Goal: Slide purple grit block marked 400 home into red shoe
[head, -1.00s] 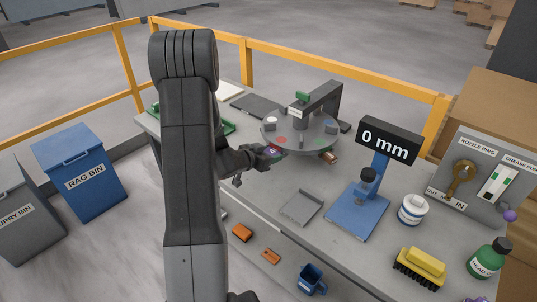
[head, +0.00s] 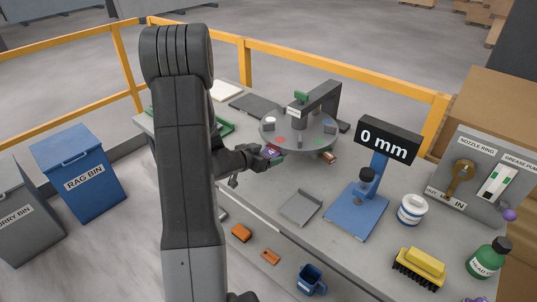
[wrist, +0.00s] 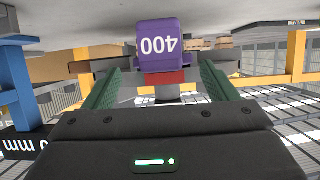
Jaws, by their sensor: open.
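The purple grit block (wrist: 160,45), marked 400, shows upside down in the wrist view, ahead of my gripper's fingertips (wrist: 160,72). The red shoe (wrist: 162,78) shows as a red strip against the block's lower edge in that picture. I cannot tell how deep the block sits in it. My gripper is open, its green finger pads apart to either side of the block, with a gap on each side. In the head view my gripper (head: 262,158) is at the left edge of the grey round disc (head: 318,141), with a bit of the purple block (head: 272,152) showing at its tip.
The disc carries coloured spots and stands under a dark arm (head: 322,94). A blue gauge stand reading 0 mm (head: 387,139) is to the right. A grey tray (head: 301,207) lies on the slab in front. A brown piece (head: 327,157) is at the disc's front edge.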

